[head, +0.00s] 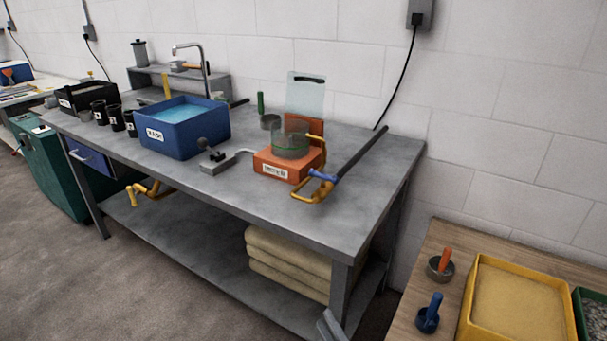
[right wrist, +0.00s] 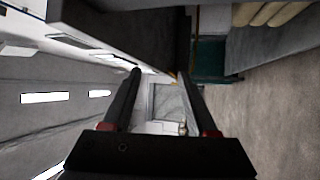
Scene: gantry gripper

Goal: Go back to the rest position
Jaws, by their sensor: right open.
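My right gripper (right wrist: 160,75) shows in the right wrist view. Its two dark fingers are wide apart with nothing between them. In the head view only a grey piece, probably of my right gripper (head: 331,326), shows at the bottom edge, in front of the metal workbench's (head: 230,200) near right leg. It looks clear of the tabletop. My left gripper is in neither view.
The bench holds a blue water tub (head: 185,135), an orange block (head: 288,165) with a round clear container, and a dark bar with a yellow frame (head: 313,192). A wooden table (head: 413,287) with a yellow tray (head: 477,262) stands right. Floor (head: 130,285) is clear.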

